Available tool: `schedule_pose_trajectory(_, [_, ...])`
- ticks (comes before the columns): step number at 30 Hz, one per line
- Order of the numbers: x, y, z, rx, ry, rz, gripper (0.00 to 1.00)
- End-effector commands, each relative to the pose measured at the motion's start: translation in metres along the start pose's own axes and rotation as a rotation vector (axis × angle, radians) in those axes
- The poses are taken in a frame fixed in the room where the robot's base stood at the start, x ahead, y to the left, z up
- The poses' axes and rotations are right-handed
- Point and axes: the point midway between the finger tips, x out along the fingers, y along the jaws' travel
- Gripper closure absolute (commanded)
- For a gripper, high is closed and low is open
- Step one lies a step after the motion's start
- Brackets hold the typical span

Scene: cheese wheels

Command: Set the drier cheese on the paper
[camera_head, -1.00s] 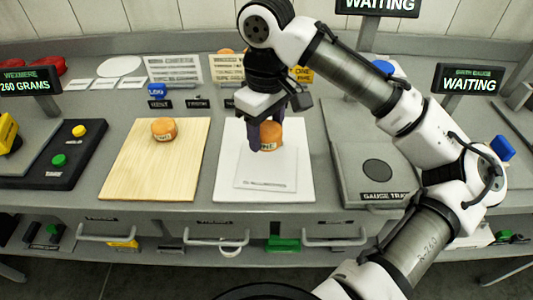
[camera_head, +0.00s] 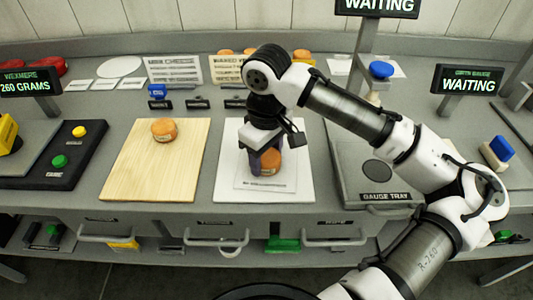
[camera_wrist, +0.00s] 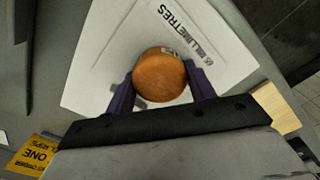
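An orange cheese wheel (camera_head: 270,161) with a pale label is between the two dark purple fingers of my gripper (camera_wrist: 160,88). In the wrist view the fingers lie against both sides of this cheese (camera_wrist: 160,75). The cheese is over the white paper (camera_head: 244,186), which has small print along its front edge; I cannot tell if it touches the paper. The paper lies on a larger white board (camera_head: 225,160). A second orange cheese wheel (camera_head: 164,130), labelled too, sits on the wooden board (camera_head: 150,175) to the left.
At far left a display (camera_head: 30,81) reads 260 GRAMS. A dark panel (camera_head: 62,160) has yellow and green buttons. More cheeses (camera_head: 302,56) and printed cards stand behind.

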Motion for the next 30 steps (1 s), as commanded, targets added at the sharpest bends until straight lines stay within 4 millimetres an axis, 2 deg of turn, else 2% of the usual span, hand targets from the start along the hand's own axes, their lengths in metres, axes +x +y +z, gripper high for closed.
schedule_pose_trajectory(1, [0.0, 0.0, 0.0, 0.0, 0.0, 0.0, 0.4])
schedule_pose_trajectory(5, [0.0, 0.0, 0.0, 0.0, -0.001, 0.0, 0.25])
schedule_pose_trajectory(13, [-0.001, 0.0, 0.0, 0.0, -0.001, 0.0, 0.25])
schedule_pose_trajectory(17, [-0.009, 0.0, -0.001, 0.0, 0.0, 0.002, 0.25])
schedule_pose_trajectory(20, [-0.026, 0.0, -0.001, 0.0, 0.001, 0.002, 0.25])
schedule_pose_trajectory(30, [-0.099, 0.0, -0.001, 0.001, 0.001, 0.004, 0.25])
